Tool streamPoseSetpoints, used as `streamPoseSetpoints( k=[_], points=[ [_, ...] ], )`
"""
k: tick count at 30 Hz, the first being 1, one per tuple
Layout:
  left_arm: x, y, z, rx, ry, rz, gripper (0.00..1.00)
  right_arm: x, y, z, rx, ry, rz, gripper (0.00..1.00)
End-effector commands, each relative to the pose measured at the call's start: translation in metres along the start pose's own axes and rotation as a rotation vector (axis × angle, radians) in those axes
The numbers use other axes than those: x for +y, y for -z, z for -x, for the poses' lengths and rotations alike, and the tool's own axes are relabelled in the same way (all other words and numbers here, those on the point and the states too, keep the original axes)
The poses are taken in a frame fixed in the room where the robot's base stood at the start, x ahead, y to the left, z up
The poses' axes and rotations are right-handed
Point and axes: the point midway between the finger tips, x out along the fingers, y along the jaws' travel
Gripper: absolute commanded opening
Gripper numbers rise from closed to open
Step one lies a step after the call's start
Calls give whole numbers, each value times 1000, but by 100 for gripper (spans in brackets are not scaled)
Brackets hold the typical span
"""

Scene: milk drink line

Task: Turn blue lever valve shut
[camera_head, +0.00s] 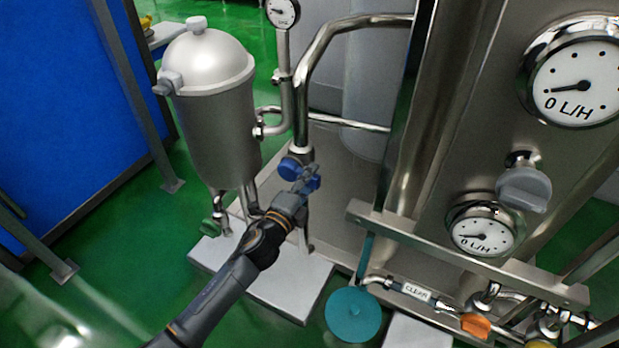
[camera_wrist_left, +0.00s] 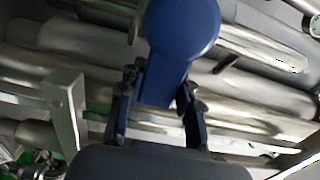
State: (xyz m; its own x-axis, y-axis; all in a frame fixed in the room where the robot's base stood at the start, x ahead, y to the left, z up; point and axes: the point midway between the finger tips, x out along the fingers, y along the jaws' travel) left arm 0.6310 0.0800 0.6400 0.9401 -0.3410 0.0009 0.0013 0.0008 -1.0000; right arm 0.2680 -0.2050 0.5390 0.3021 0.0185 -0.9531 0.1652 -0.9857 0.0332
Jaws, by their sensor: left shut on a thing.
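The blue lever valve (camera_head: 289,168) sits on the steel pipe next to the grey tank, near the middle of the head view. Its blue lever fills the upper middle of the left wrist view (camera_wrist_left: 182,35), with a round end and a narrower stem. My left gripper (camera_head: 298,186) reaches it from below left. In the left wrist view the two fingers of my left gripper (camera_wrist_left: 160,100) stand on either side of the lever's stem and are shut on it. The fingers hide part of the valve in the head view. My right gripper is not in view.
A steel tank (camera_head: 212,110) stands left of the valve on a pale base. A steel panel with flow gauges (camera_head: 483,230) and a grey knob (camera_head: 524,188) is at the right. A teal disc (camera_head: 353,314) and an orange handle (camera_head: 476,325) are lower right. Green floor lies open at left.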

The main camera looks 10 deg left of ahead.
Motion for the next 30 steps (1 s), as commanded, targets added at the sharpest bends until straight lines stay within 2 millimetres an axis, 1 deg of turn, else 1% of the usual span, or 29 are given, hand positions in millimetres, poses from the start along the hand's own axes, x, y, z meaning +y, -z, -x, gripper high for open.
streamPoseSetpoints(
  k=[13, 14, 15, 17, 26, 30],
  points=[
    [3, 0, 0, 1, -3, -22, 0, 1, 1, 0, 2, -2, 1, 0],
    [3, 0, 0, 1, -3, -22, 38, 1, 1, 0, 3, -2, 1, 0],
    [3, 0, 0, 1, -3, -22, 47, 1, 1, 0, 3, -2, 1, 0],
    [2, 0, 0, 1, -3, -20, 58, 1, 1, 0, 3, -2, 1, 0],
    [1, 0, 1, 0, -1, -16, 58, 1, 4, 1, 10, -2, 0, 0],
    [2, 0, 11, 1, -2, -16, 58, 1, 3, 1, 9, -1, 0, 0]
  ],
)
